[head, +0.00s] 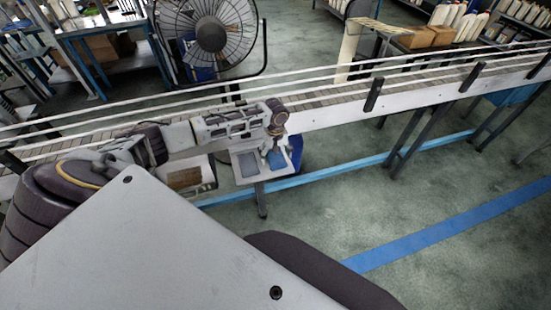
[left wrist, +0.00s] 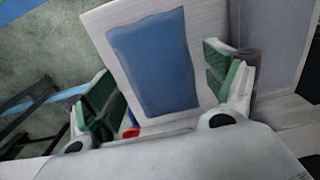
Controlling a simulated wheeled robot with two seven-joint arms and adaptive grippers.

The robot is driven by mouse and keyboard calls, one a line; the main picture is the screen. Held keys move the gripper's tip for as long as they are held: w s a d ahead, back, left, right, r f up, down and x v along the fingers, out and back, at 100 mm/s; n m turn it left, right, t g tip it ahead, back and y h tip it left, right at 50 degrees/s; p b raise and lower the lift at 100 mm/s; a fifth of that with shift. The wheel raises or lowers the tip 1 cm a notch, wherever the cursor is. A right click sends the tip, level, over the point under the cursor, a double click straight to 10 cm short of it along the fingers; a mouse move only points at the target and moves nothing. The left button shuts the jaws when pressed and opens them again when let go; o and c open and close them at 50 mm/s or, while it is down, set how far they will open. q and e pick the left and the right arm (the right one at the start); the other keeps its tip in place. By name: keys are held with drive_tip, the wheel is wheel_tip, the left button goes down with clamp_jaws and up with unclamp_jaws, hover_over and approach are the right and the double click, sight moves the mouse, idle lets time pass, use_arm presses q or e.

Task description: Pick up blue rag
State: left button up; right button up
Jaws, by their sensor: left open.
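The blue rag (left wrist: 155,62) lies flat on a white stand top (left wrist: 98,22) in the left wrist view. In the head view the rag (head: 277,160) shows small on the right part of the stand, partly under my left gripper (head: 274,145). My left gripper points down above the stand. In the left wrist view the left gripper (left wrist: 160,68) is open, with its green-padded fingers apart on either side of the rag. Nothing is held between them. The exact height over the rag is hard to tell. My right gripper is out of view.
A long conveyor (head: 340,100) with rails runs behind the stand, close to my left arm. A dark grey patch (head: 248,164) lies beside the rag. A fan (head: 208,30) stands behind the conveyor. The floor (head: 450,190) at right is clear.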

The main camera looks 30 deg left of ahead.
sight(275, 157)
use_arm(q)
drive_tip(key=shift+c, duration=0.4)
drive_tip(key=c, duration=0.9)
drive_tip(key=shift+r, duration=0.15)
drive_tip(key=shift+c, duration=0.2)
wheel_tip(275, 157, up, 10)
drive_tip(key=o, duration=0.4)
drive_tip(key=c, duration=0.4)
drive_tip(key=shift+s, duration=0.1)
